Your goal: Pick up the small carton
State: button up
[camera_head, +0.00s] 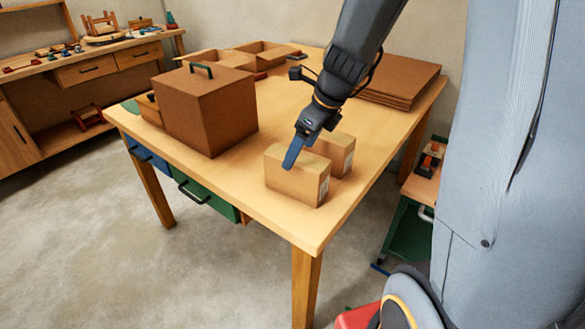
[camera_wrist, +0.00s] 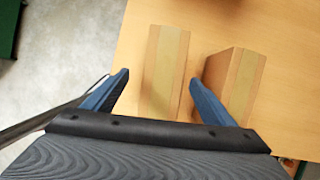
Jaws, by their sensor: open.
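Two small brown cartons with pale tape along their tops stand side by side near the table's front corner. The front carton (camera_head: 297,182) shows in the wrist view (camera_wrist: 165,65) between my two blue fingers. The rear carton (camera_head: 342,155) lies to the right of the right finger in the wrist view (camera_wrist: 238,80). My gripper (camera_head: 292,158) is open and empty, pointing down at the front carton; the wrist view shows both fingertips (camera_wrist: 158,80). In the head view one finger overlaps the front carton's top; I cannot tell whether it touches.
A large brown box with a green handle (camera_head: 208,110) stands left on the wooden table (camera_head: 245,180). Open boxes (camera_head: 225,58) are at the back, and flat cardboard sheets (camera_head: 402,82) lie at the back right. Bare tabletop lies between the large box and the cartons.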

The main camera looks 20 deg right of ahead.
jog(key=shift+w+a+f, duration=0.15)
jog(key=shift+w+f, duration=0.2)
jog(key=shift+f, duration=0.1)
jog(key=shift+x, duration=1.2)
jog(key=shift+b+x, duration=0.35)
jog(key=shift+x, duration=2)
jog(key=shift+f, duration=0.3)
jog(key=shift+c, duration=0.4)
jog(key=c, duration=1.3)
